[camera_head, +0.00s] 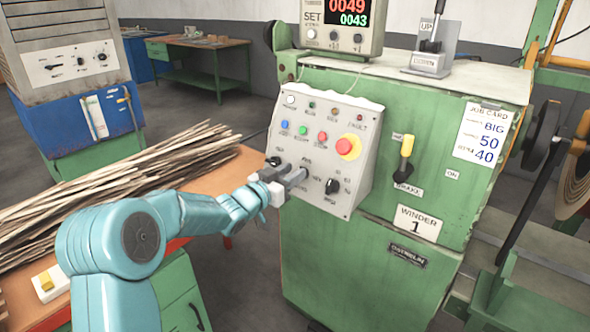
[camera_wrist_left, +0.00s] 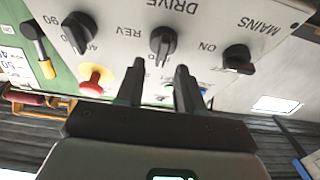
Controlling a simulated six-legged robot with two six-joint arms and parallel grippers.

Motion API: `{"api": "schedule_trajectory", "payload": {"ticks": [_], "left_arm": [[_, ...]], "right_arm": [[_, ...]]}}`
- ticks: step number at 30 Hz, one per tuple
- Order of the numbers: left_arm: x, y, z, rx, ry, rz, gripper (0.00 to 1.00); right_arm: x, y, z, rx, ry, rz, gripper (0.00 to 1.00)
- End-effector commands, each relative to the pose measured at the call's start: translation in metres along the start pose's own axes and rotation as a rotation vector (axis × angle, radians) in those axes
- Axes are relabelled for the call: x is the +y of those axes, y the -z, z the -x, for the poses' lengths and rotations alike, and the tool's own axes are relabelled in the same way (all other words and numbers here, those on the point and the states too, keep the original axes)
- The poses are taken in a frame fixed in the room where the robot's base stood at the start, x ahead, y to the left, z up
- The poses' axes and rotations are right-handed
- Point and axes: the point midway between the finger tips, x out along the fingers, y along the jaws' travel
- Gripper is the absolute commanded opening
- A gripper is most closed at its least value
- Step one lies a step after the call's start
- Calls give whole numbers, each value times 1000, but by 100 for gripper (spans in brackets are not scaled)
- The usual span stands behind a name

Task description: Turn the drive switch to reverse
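The drive switch (camera_wrist_left: 163,42) is a black knob under the label DRIVE in the wrist view, which shows the panel upside down. The word REV is printed to its left there. Which mark the knob points to is hard to tell. My left gripper (camera_wrist_left: 160,80) is open, its two dark fingers apart and pointing at the drive switch, with nothing between them. In the head view my left gripper (camera_head: 297,178) is at the lower middle of the sloping grey control panel (camera_head: 318,140) and mostly hides the drive switch. My right gripper is not in view.
The mains knob (camera_wrist_left: 238,58) and the numbered knob (camera_wrist_left: 76,32) flank the drive switch. A red emergency button (camera_head: 348,146) and coloured buttons sit above in the head view. A black-and-yellow brake lever (camera_head: 406,158) is to the right. Wooden strips (camera_head: 120,180) lie on the left bench.

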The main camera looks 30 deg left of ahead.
Motion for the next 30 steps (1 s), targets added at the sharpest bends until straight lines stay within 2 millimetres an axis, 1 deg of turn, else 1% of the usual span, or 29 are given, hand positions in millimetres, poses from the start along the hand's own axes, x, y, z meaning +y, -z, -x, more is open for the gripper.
{"api": "schedule_trajectory", "payload": {"ticks": [1, 3, 6, 14, 17, 18, 30], "left_arm": [[0, 0, -7, 1, -1, 0, 37], [0, 0, -13, 1, -1, 0, 37], [0, 0, -18, 0, 0, 0, 37], [0, 0, -19, 0, 0, 0, 37], [0, 0, -19, 0, 0, 0, 8], [0, 0, -19, -1, 0, 0, 0], [1, -7, -19, -14, -1, 2, 0]], "right_arm": [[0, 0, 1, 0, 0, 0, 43], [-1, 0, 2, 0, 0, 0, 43], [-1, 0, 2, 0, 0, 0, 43], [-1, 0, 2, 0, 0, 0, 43], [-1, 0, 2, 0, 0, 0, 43], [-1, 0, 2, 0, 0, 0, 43], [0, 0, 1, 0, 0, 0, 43]]}}
